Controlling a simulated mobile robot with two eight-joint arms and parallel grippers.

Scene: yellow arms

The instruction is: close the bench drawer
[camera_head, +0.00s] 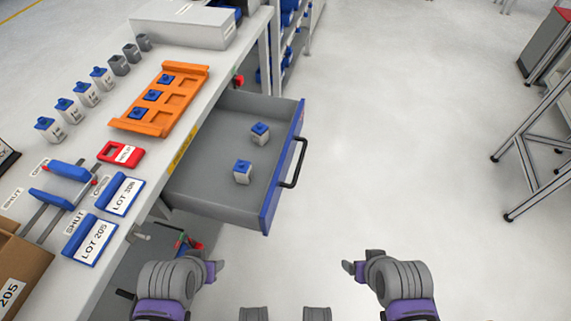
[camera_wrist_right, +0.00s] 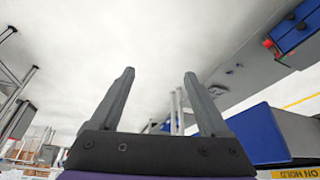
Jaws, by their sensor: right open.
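The bench drawer (camera_head: 222,150) is pulled out from the bench's right side. It is a grey tray with a blue front (camera_head: 283,170) and a dark bar handle (camera_head: 295,163). Two small grey containers with blue tops, one farther back (camera_head: 260,133) and one nearer (camera_head: 242,171), stand inside. My left gripper (camera_head: 216,268) is at the lower left, in front of the drawer; its jaws are not clear. My right gripper (camera_head: 350,267) is at the lower right, apart from the handle. In the right wrist view its two fingers (camera_wrist_right: 160,103) are spread with nothing between them.
The bench top (camera_head: 150,60) holds an orange tray (camera_head: 145,127), several small containers, a red tag (camera_head: 121,153) and blue-framed lot signs (camera_head: 92,240). A metal frame (camera_head: 530,150) stands at the far right. The floor right of the drawer is clear.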

